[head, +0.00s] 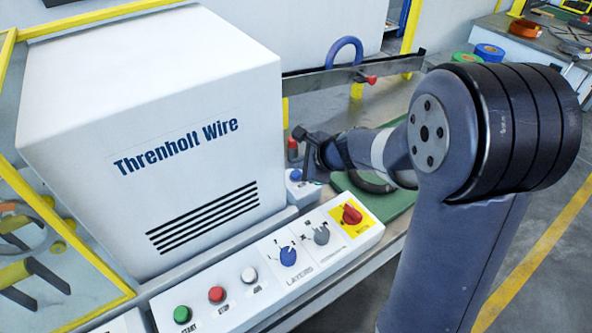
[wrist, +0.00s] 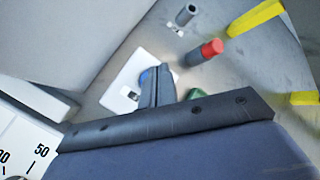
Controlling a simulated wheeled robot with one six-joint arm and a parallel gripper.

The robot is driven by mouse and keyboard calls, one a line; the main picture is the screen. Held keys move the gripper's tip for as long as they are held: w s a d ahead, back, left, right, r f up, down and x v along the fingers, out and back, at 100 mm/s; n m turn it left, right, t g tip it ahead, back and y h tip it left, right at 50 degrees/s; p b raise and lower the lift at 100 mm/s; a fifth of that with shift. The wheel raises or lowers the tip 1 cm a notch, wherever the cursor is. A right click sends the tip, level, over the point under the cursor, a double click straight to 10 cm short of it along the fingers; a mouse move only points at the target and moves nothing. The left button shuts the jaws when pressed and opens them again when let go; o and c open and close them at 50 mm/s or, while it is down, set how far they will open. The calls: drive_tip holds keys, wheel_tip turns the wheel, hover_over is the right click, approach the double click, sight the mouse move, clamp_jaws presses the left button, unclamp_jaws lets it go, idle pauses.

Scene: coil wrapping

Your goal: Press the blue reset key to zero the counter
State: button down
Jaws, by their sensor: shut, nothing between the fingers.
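The blue reset key (head: 296,174) sits on a small white box (head: 301,191) beside the big white housing. No counter display is readable.
The white "Threnholt Wire" housing (head: 150,120) stands close on the left. A control panel (head: 325,262) with buttons and knobs lies in front. A red-capped post (wrist: 205,52) stands near the fingers. A green mat (head: 397,203) lies behind my arm.

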sight(300, 175)
wheel_tip(300, 175, up, 5)
drive_tip(key=p, duration=0.4)
drive_tip(key=shift+p, duration=0.3)
drive_tip(key=shift+s+f, duration=0.1)
idle(0.7)
